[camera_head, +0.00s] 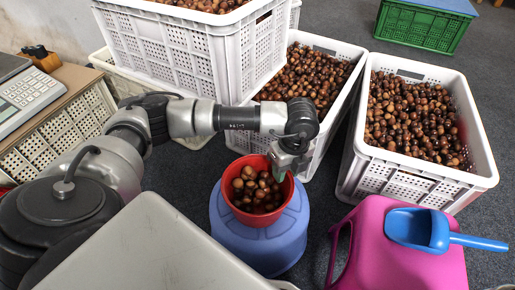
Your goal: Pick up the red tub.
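The red tub (238,208) stands upright on an upturned blue round stool or bucket (230,237) and is filled with brown chestnuts (258,188). My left arm comes in from the left above the floor and bends down at the tub. My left gripper (284,168) is at the tub's upper right rim. Its fingers are small and partly hidden, so I cannot tell whether they are closed on the rim. My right gripper does not show.
White crates of chestnuts (478,150) stand behind and to the right. A pink stool (385,250) with a blue scoop (420,228) is at front right. A pale grey bin (150,250) fills the front left. A scale (32,92) is at far left.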

